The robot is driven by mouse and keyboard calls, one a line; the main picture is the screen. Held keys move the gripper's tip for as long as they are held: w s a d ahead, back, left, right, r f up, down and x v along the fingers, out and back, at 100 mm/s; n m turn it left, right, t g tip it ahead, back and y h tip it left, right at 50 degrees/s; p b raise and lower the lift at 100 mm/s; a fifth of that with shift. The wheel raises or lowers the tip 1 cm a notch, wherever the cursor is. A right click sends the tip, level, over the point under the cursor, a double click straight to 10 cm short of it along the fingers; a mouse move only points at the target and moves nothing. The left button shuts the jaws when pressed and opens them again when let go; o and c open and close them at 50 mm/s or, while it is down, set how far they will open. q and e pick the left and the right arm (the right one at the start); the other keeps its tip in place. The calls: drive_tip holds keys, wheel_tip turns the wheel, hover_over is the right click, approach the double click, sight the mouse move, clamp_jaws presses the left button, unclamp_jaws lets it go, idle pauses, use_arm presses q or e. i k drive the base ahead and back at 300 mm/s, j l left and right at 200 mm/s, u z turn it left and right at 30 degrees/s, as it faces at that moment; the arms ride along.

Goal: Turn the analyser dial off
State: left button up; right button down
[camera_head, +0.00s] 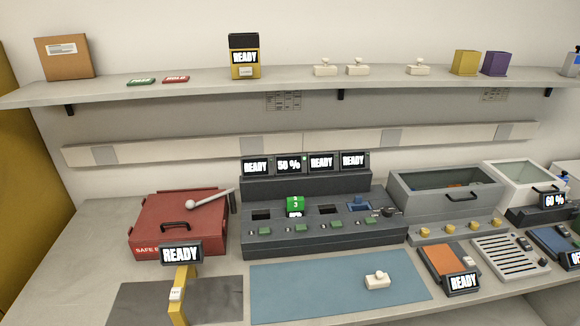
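Neither of my grippers shows in the head view. No label marks which device is the analyser. A dark grey console (320,238) stands at the middle of the bench. Above its bays is a row of small displays reading READY, 50 %, READY and READY. A green block marked 3 (295,205) sits in its second bay, and a blue piece (359,206) is in the bay at the right. A black knob-like part (388,212) is at the console's right end; its setting is too small to read.
A red case (178,222) with a lever stands left. A yellow stand (182,290) with a READY display is in front of it. A blue mat (330,288) holds a small white piece (376,280). Grey bins (445,192) and small devices crowd the right. A shelf (200,91) overhangs the back.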

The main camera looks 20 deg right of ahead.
sight(388, 211)
drive_tip(key=z, duration=1.35)
